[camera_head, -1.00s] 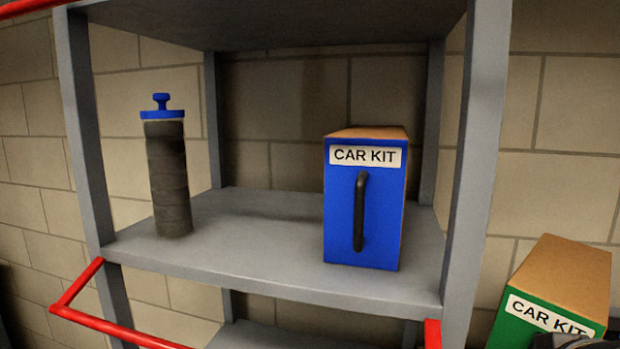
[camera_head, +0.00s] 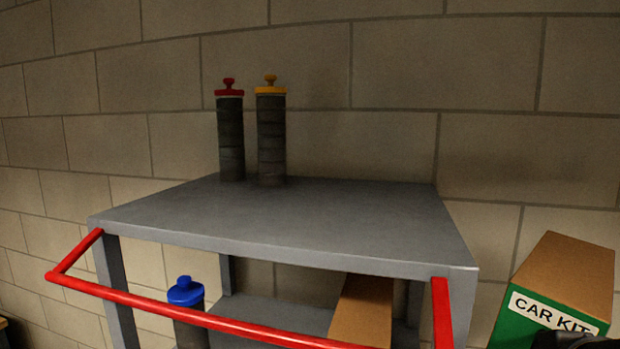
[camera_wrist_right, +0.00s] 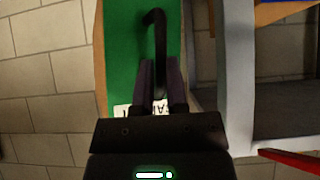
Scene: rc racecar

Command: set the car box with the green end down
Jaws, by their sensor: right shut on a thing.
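The car box (camera_head: 563,275) with a green end marked "CAR KIT" hangs at the right edge of the head view. Its brown top is up and its green end faces me. My right gripper (camera_head: 566,342) is partly visible at the bottom right corner. In the right wrist view the gripper (camera_wrist_right: 161,85) is shut on the black handle of the green end (camera_wrist_right: 122,55). The box is held up beside the shelf unit, right of it. My left gripper is in neither view.
The unit's grey top shelf (camera_head: 290,222) holds a red-capped and a yellow-capped dark cylinder (camera_head: 271,135) at the back left; its front and right are clear. Below stand a blue-capped cylinder (camera_head: 186,292) and another brown-topped box (camera_head: 362,312). A red rail (camera_head: 210,318) runs along the front.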

